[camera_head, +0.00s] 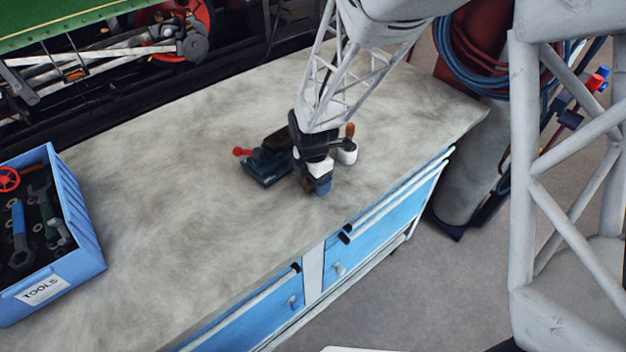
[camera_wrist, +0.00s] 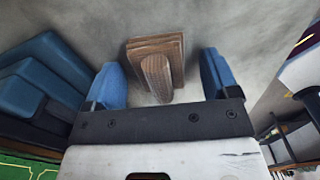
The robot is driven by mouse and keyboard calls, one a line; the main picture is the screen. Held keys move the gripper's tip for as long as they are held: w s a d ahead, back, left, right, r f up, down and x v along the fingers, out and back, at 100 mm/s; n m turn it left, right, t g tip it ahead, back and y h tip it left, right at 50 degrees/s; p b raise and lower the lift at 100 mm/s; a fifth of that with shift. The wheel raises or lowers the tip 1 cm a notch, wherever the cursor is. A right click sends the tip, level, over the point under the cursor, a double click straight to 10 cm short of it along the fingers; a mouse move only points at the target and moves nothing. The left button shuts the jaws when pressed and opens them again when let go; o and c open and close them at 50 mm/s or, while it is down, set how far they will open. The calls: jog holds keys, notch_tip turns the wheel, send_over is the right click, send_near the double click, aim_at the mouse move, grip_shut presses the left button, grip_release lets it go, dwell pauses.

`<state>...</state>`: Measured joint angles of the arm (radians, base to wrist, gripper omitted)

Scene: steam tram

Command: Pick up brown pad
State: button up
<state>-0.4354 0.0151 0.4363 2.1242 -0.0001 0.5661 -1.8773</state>
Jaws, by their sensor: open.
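The brown pad (camera_wrist: 172,48) shows in the wrist view on the grey worktop. It looks like a flat, layered brown block with a rounded, textured brown piece on its near side. My gripper (camera_wrist: 165,82) is open, with one blue finger on each side of the pad's line and the rounded piece between them. I cannot tell whether the fingers touch it. In the head view my gripper (camera_head: 318,187) is low over the worktop, and it hides the pad there.
A dark blue vise (camera_head: 268,163) with a red knob stands just left of my gripper. A white pot (camera_head: 346,153) with a brown handle is close on the right. A blue tool box (camera_head: 85,262) stands at the left of the worktop (camera_head: 180,210), with clear room between.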

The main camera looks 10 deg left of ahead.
dwell(0.5)
jog(key=c, duration=1)
jog(key=shift+r, duration=0.15)
jog(key=shift+r, duration=1.35)
jog(key=shift+s+r, duration=0.15)
jog(key=shift+r, duration=0.2)
jog(key=s+d, duration=0.2)
jog(key=s, duration=0.2)
jog(key=s+d+r, duration=0.1)
jog(key=s+d, duration=0.1)
jog(key=s, duration=0.3)
jog(key=s+d, duration=0.2)
jog(key=s, duration=0.3)
jog(key=shift+s+d+r, duration=0.1)
jog(key=shift+d+r, duration=0.05)
jog(key=shift+d, duration=0.1)
